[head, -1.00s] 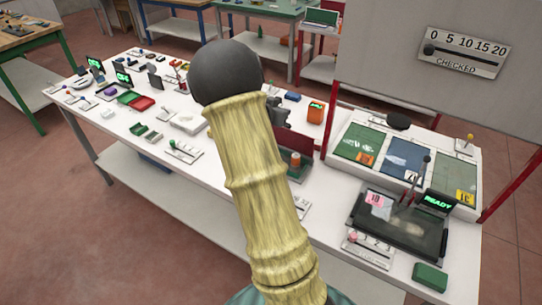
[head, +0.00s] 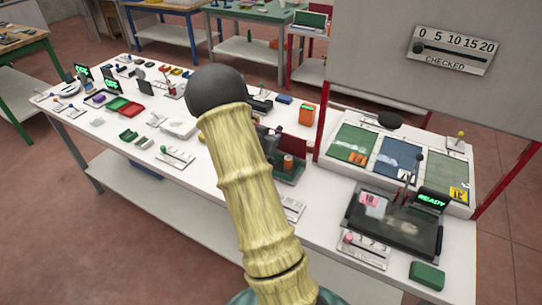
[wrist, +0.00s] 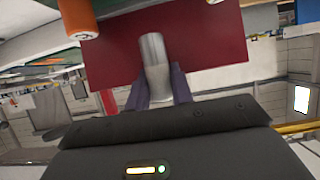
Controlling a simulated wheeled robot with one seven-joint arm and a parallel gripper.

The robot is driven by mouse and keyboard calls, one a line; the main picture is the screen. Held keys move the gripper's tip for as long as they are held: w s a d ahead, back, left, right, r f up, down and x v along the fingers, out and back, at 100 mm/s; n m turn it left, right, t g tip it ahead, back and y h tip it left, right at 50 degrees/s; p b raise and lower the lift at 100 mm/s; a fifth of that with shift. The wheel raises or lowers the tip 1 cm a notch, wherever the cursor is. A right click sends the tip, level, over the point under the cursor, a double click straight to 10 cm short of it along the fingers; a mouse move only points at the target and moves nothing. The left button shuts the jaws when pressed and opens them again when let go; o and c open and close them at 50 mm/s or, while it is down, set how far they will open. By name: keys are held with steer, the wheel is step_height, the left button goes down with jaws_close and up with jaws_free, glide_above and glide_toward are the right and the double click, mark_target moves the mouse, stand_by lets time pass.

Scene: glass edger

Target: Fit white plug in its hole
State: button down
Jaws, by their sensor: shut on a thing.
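The white plug (wrist: 153,52), a pale grey-white cylinder, is in the wrist view between the two dark purplish fingers of my gripper (wrist: 160,82). The gripper is shut on it. The plug's far end points toward a dark red panel (wrist: 215,40). I cannot tell whether it touches the panel, and no hole is visible. In the head view my own arm covers the gripper and plug. There the red panel (head: 268,143) shows partly beside the arm, on a green base.
An orange cylinder (wrist: 77,18) stands close to the panel, left of the plug; it also shows in the head view (head: 288,162). The white bench (head: 215,190) holds many small items. A tray station (head: 395,222) with a READY display stands at right.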

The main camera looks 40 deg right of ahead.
step_height(320, 180, down, 4)
steer(key=shift+f, duration=0.1)
steer(key=shift+f, duration=0.1)
steer(key=shift+f, duration=1.9)
steer(key=c, duration=1.2)
jaws_free()
steer(key=shift+c, duration=0.2)
steer(key=b+v, duration=0.1)
steer(key=v, duration=1.1)
